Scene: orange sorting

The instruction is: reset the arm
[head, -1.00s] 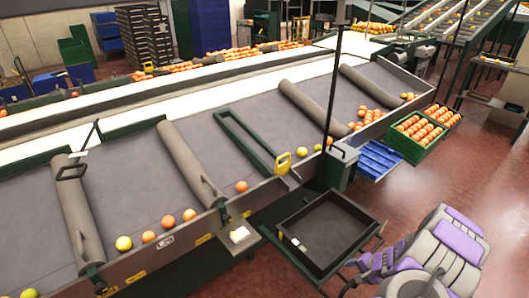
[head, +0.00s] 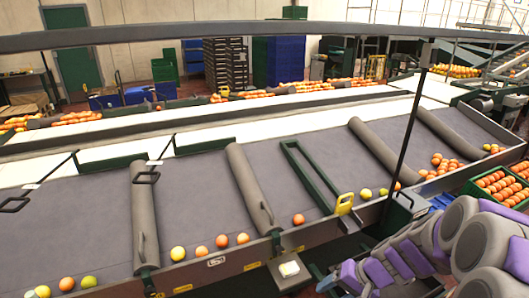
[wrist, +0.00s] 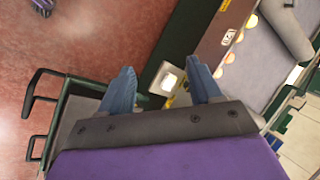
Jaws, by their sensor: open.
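My gripper (wrist: 162,92) shows in the wrist view with its two blue fingers spread wide apart and nothing between them. It hangs above the side of the sorting conveyor, near a small white box (wrist: 169,80) on the conveyor's side. Several oranges and yellow fruits, such as an orange (head: 222,241), lie along the near edge of the grey conveyor (head: 195,195).
The conveyor's metal side rail (head: 215,264) runs along the front. A thin dark post (head: 408,135) stands near my arm. A green crate of oranges (head: 484,187) is at the right. In the wrist view, red floor (wrist: 90,40) is open at upper left.

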